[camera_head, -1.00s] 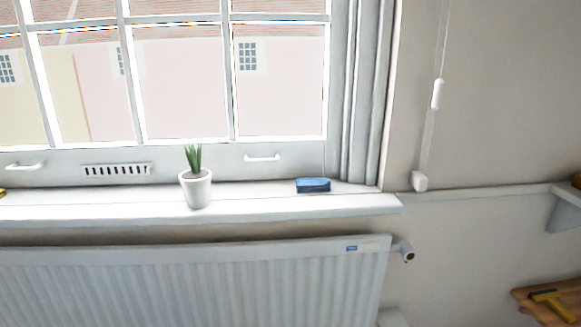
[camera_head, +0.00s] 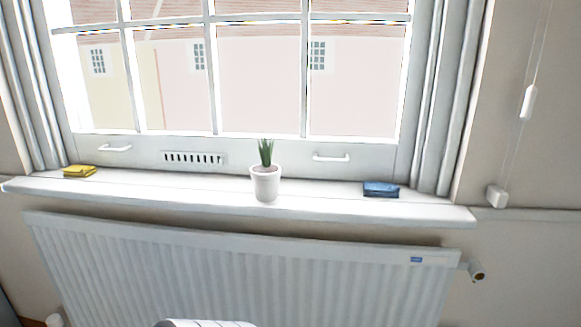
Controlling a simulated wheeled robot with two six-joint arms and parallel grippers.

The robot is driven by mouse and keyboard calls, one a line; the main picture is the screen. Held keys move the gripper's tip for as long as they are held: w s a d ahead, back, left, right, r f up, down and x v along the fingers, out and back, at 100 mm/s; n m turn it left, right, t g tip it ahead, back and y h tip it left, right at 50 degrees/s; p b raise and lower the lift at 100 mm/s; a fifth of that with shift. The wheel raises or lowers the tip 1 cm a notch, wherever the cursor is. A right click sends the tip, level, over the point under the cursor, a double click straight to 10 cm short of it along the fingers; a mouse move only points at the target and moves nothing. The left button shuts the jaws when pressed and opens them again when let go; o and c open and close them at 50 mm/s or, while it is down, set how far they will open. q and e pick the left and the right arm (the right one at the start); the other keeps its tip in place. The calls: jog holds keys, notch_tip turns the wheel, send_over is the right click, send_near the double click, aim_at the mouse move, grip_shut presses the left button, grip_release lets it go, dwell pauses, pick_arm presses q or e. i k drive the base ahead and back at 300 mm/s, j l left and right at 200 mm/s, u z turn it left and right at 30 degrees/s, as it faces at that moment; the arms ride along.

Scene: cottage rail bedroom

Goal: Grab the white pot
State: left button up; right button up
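The white pot (camera_head: 265,185) stands upright on the white window sill (camera_head: 330,204), a little left of the picture's middle. A green spiky plant (camera_head: 265,153) grows out of it. The pot stands free, with nothing touching its sides. Neither of my grippers shows in the head view.
A blue folded item (camera_head: 381,189) lies on the sill to the right of the pot, and a yellow one (camera_head: 79,171) lies at the far left. A radiator (camera_head: 240,270) is mounted below the sill. The window (camera_head: 258,80) rises behind. The sill beside the pot is clear.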

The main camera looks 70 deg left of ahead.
aim_at(265, 176)
jog(key=u, duration=2.3)
jog(key=l, duration=0.1)
